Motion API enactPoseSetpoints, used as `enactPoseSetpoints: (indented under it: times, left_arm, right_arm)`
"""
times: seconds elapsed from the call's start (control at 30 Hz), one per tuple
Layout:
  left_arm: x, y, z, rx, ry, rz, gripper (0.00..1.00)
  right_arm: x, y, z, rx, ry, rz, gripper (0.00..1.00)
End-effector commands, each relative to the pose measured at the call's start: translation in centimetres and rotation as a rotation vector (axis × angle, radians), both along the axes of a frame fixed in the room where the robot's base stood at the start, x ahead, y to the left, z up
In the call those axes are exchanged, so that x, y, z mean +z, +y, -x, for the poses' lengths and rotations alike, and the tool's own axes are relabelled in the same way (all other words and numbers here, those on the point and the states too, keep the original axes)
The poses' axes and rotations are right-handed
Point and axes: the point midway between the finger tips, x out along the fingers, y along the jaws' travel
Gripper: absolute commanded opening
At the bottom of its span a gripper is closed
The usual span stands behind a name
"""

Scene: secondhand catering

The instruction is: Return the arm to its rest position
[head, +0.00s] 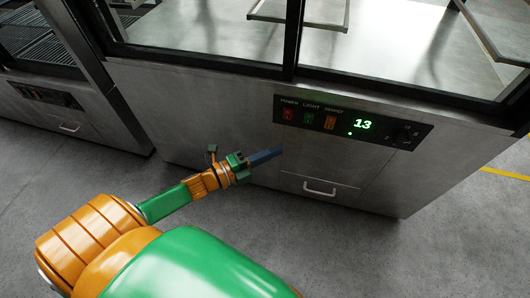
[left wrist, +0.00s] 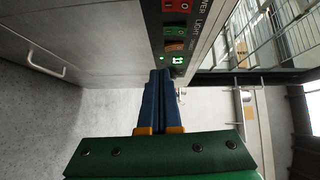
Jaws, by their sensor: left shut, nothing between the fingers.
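My left arm, orange and green, reaches in from the lower left in the head view. Its gripper (head: 278,151) is shut and empty, with its blue fingers pointing at the steel front of a display cabinet, a little below and left of the control panel (head: 352,124). In the left wrist view the blue fingers (left wrist: 160,75) lie together, with the control panel (left wrist: 176,30) just past their tips. I cannot tell whether the tips touch the cabinet. My right gripper is not in view.
The glass-fronted cabinet (head: 215,105) fills the space ahead, with a drawer handle (head: 319,188) below the panel. The panel shows a green 13 and red, green and orange switches. A second cabinet (head: 75,123) stands at the left. Grey floor (head: 340,250) is clear in front.

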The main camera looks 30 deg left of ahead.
Motion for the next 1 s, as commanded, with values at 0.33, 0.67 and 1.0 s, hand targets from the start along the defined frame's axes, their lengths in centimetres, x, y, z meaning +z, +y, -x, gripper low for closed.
enactPoseSetpoints:
  times: [0.33,0.67,1.0]
  left_arm:
    - [-0.2,1.1,1.9,-0.001,0.0,0.001,0.0]
    - [-0.3,1.1,1.9,0.002,0.003,0.003,0.0]
    - [-20.5,5.4,9.1,0.727,0.837,0.505,0.0]
  right_arm:
    - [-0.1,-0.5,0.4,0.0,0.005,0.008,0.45]
    - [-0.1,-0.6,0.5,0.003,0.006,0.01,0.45]
    - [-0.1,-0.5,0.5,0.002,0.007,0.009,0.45]
